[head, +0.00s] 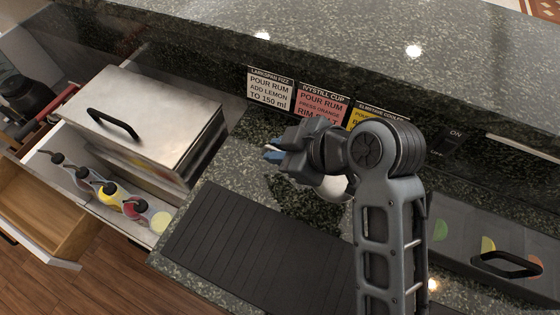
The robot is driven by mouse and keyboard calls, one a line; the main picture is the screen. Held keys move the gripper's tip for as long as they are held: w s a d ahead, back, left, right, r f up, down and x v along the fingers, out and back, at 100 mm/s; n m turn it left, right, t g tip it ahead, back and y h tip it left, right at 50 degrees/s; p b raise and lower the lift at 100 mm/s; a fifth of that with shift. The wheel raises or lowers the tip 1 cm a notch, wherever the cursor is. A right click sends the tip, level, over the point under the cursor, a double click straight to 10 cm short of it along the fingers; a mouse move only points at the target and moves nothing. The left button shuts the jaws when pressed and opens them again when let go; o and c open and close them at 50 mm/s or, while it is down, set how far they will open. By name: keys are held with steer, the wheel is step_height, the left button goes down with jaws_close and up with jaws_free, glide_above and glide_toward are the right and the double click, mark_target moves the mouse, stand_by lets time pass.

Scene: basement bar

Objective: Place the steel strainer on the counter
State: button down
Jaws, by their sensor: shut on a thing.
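My gripper (272,155) is over the dark speckled counter (255,130), just in front of the recipe cards. It points to the left, and blue shows at its fingertips. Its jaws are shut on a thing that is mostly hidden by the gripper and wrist. A pale, rounded, shiny surface (335,187) shows below my wrist. It may be part of the steel strainer, but I cannot tell for sure. I cannot tell whether it touches the counter.
A black ribbed mat (235,240) covers the counter's front. A steel lidded box (150,110) and an open drawer (75,190) with several bottles are at left. A garnish tray (480,235) is at right. Recipe cards (321,103) stand behind, below a raised ledge (330,40).

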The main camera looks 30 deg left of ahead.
steer(key=shift+a+f+b, duration=0.15)
steer(key=shift+f+b, duration=1.5)
steer(key=shift+f, duration=0.4)
steer(key=shift+f, duration=0.15)
steer(key=c, duration=1)
jaws_free()
steer(key=shift+c, duration=0.2)
steer(key=shift+d+r+p, duration=0.25)
steer(key=shift+r+p, duration=0.15)
steer(key=shift+r, duration=0.1)
steer(key=p+v, duration=0.4)
steer(key=v, duration=0.7)
steer(key=shift+d, duration=0.1)
